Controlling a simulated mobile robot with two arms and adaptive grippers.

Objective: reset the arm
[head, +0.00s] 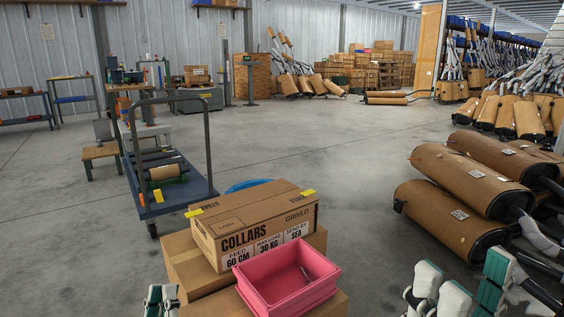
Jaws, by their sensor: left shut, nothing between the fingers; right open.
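My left gripper (162,297) shows at the bottom edge, left of the stacked cartons. Only its white and dark green finger parts are in view, and it is shut and empty. My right gripper (462,291) is at the bottom right, in front of the brown mufflers. Its white and green fingers stand apart, open, with nothing visible between them. The rest of both grippers is cut off by the frame edge.
A pink bin (287,290) and a COLLARS carton (254,224) stand on boxes between my grippers. Brown mufflers (452,215) are piled at right. A blue cart (168,197) stands at left. The middle floor (310,155) is clear.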

